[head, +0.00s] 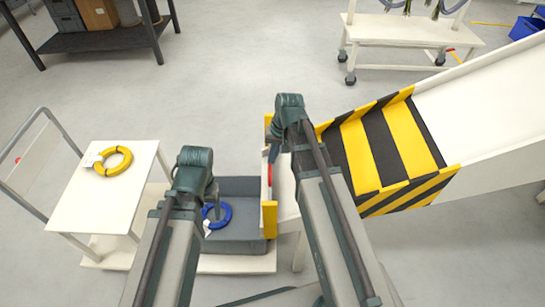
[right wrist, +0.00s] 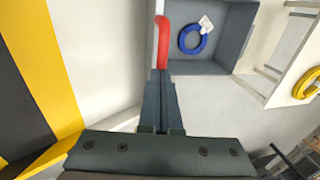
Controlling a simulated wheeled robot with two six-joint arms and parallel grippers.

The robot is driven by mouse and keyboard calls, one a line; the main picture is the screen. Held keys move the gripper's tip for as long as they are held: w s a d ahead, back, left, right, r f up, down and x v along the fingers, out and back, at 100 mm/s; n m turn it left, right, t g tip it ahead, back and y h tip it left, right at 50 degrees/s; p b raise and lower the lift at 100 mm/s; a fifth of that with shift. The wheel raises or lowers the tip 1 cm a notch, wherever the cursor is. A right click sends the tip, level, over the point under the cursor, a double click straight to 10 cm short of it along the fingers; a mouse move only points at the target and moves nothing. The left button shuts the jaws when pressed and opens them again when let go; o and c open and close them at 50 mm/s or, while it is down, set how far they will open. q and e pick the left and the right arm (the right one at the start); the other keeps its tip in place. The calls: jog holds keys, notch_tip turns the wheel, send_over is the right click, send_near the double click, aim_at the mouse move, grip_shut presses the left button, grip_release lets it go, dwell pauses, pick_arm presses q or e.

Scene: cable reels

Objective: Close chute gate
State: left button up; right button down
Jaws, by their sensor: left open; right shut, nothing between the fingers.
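The chute (head: 500,85) slopes down from the right to a black-and-yellow striped section (head: 385,145). At its lower end stand yellow posts (head: 269,220), with a red handle (head: 269,170) between them. The handle also shows in the right wrist view (right wrist: 163,40). My right gripper (right wrist: 160,72) is shut and empty, its fingertips at the lower end of the red handle; contact is unclear. My right arm hides much of the gate, and I cannot tell its position. My left gripper (head: 213,205) is open over the grey bin (head: 240,187), near a blue cable ring (head: 222,216).
A white cart (head: 95,195) at the left carries a yellow cable ring (head: 112,161). A dark shelf (head: 100,38) stands at the back left and a white wheeled rack (head: 400,35) at the back right. The floor between them is clear.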

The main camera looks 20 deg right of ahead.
jog(key=shift+s+f, duration=0.2)
jog(key=shift+s, duration=0.05)
jog(key=shift+r, duration=0.1)
jog(key=w+p+v, duration=0.1)
jog(key=p+v, duration=1.3)
jog(key=shift+s+p, duration=0.15)
jog(key=shift+p, duration=0.15)
jog(key=shift+r, duration=0.1)
jog(key=s+a+r+n+h+p, duration=0.1)
jog(key=s+a+r+n+p, duration=0.2)
jog(key=s+a, duration=0.3)
jog(key=s+a+r+n+g+h+p, duration=0.1)
jog(key=s+a+r+n+h+p, duration=0.1)
jog(key=s+a+r+n+p, duration=0.2)
jog(key=s+a+r+p, duration=0.1)
jog(key=s+a, duration=0.2)
jog(key=shift+a+h, duration=0.3)
jog(key=shift+a, duration=0.05)
